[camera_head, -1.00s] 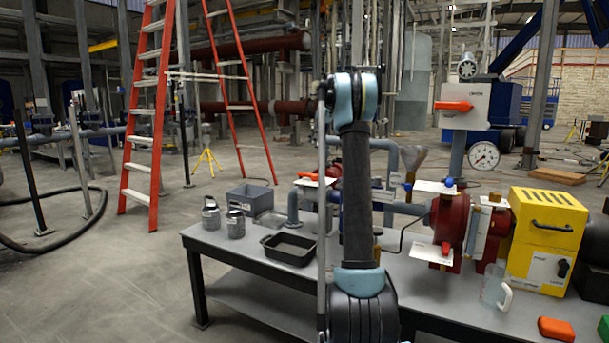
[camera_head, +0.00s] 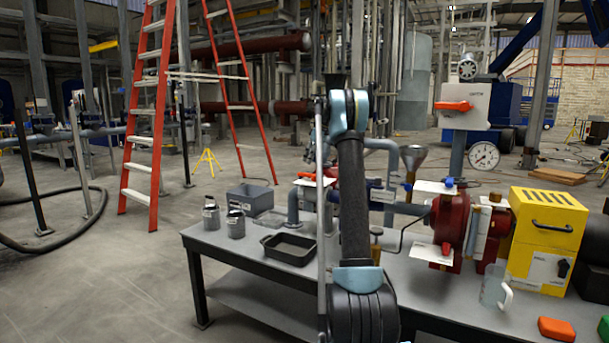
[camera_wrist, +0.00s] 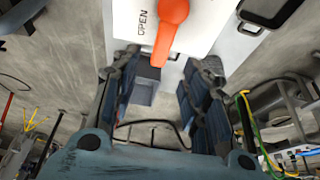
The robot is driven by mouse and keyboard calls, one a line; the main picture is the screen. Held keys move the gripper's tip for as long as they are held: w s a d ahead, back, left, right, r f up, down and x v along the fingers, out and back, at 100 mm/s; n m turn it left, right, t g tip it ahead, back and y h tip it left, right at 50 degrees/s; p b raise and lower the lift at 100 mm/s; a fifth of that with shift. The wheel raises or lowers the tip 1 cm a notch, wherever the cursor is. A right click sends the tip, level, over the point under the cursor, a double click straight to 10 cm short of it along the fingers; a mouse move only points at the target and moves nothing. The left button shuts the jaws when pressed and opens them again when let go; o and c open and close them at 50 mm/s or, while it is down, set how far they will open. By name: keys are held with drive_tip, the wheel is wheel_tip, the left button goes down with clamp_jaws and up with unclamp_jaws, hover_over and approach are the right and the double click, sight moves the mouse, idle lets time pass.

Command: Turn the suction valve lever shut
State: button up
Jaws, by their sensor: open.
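The orange-red lever (camera_wrist: 168,28) in the wrist view is on a white plate (camera_wrist: 130,18) marked OPEN. It points down the picture, beside that word, its free end near the gap between my fingertips. My gripper (camera_wrist: 166,72) is open, one finger on each side of the lever's line. I cannot tell whether a finger touches it. In the head view, a red lever (camera_head: 308,175) shows on the bench pipework beside my arm, partly hidden. My gripper is hidden behind my arm there.
The grey bench (camera_head: 240,262) carries a black tray (camera_head: 290,247), two metal canisters (camera_head: 211,219), a funnel (camera_head: 412,157), a red pump (camera_head: 451,222) and a yellow box (camera_head: 543,240). An orange ladder (camera_head: 150,115) stands behind.

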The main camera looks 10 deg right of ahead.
sight(305, 173)
drive_tip(key=x, duration=0.8)
drive_tip(key=shift+f, duration=0.1)
clamp_jaws()
